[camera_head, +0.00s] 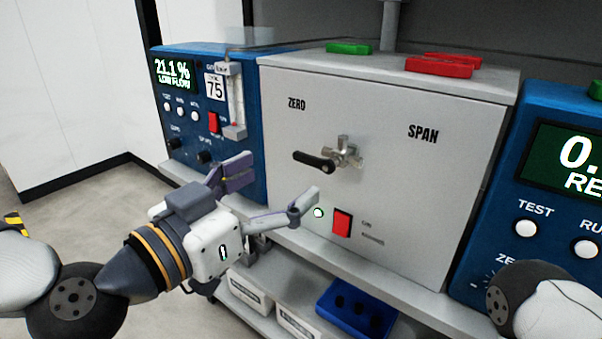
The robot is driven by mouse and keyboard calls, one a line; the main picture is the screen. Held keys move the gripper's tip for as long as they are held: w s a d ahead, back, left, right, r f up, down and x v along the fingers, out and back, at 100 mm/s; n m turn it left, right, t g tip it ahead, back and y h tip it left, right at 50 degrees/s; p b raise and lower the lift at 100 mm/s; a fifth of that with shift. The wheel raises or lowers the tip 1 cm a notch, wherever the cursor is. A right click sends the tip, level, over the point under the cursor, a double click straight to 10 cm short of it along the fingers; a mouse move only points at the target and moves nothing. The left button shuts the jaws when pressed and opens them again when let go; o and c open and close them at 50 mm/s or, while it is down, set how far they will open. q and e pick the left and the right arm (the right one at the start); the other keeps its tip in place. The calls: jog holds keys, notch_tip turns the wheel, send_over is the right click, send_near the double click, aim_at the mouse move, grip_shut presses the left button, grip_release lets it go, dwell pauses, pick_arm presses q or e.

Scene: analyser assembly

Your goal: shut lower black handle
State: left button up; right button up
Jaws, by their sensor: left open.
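One black handle (314,161) shows on the grey box front in the head view. It points left and slightly up from a metal valve fitting (344,151), between the words ZERO and SPAN. I see no second black handle, so I cannot tell whether this is the lower one. My left gripper (276,182) is open and empty, with its fingers spread, in front of the box's lower left part. The handle lies above and right of its fingers, apart from them in the picture. My right gripper is not in view; only part of that arm shows at the lower right.
A red switch (342,223) and a lit green lamp (318,212) sit low on the grey box (400,200). Blue analysers stand at left (185,125) and right (500,240). A blue tray (330,298) lies on the shelf below. Green (348,48) and red (438,67) pieces lie on top.

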aim_at(312, 160)
pick_arm(q)
jog(key=x, duration=0.7)
jog(key=shift+w+d+f+p, duration=0.1)
jog(key=shift+w+d+p, duration=0.1)
jog(key=shift+w+p, duration=0.1)
jog(key=c, duration=1.2)
